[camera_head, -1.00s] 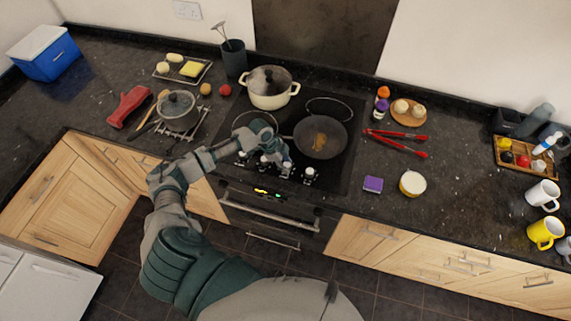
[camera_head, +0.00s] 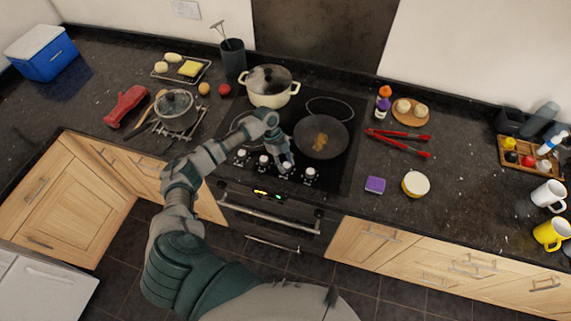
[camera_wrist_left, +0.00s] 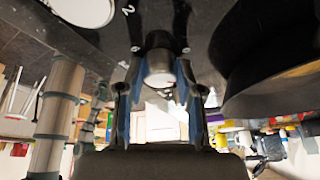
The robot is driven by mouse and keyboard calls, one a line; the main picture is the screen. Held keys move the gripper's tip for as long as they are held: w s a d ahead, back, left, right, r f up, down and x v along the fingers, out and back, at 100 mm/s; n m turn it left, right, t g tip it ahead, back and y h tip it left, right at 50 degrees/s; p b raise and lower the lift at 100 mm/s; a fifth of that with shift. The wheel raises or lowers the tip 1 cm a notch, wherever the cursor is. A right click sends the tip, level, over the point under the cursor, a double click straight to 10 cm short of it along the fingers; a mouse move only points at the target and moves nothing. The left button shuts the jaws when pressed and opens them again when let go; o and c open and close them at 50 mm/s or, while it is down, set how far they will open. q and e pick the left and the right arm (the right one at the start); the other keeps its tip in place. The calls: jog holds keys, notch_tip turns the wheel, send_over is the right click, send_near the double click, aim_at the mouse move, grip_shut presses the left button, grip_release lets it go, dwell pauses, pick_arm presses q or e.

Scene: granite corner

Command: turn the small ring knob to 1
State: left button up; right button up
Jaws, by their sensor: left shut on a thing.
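A row of silver-white stove knobs runs along the front of the black hob; the leftmost knob (camera_head: 240,156), the second knob (camera_head: 264,161) and the rightmost knob (camera_head: 310,174) stand free. My left gripper (camera_head: 284,161) reaches down onto the third knob from the left (camera_head: 285,171), which it partly hides. In the left wrist view, my left gripper (camera_wrist_left: 160,88) has its fingers on both sides of a silver-capped knob (camera_wrist_left: 159,67), shut on it. A white "2" shows on the black surface near it. The knob's pointer cannot be read. My right gripper is out of view.
A frying pan (camera_head: 322,137) stands close right of the left gripper; its dark side (camera_wrist_left: 265,70) looms in the left wrist view. A lidded cream pot (camera_head: 268,87) is behind. The oven handle (camera_head: 268,216) is below. Red tongs (camera_head: 398,141) lie right of the hob.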

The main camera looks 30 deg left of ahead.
pick_arm(q)
jog(key=shift+w+r, duration=0.1)
jog(key=shift+w, duration=0.05)
jog(key=o, duration=1.2)
jog(key=shift+a, duration=0.1)
jog(key=shift+c, duration=0.2)
jog(key=v, duration=1.1)
jog(key=shift+a+r, duration=0.2)
jog(key=shift+r, duration=0.15)
jog(key=shift+w, duration=0.1)
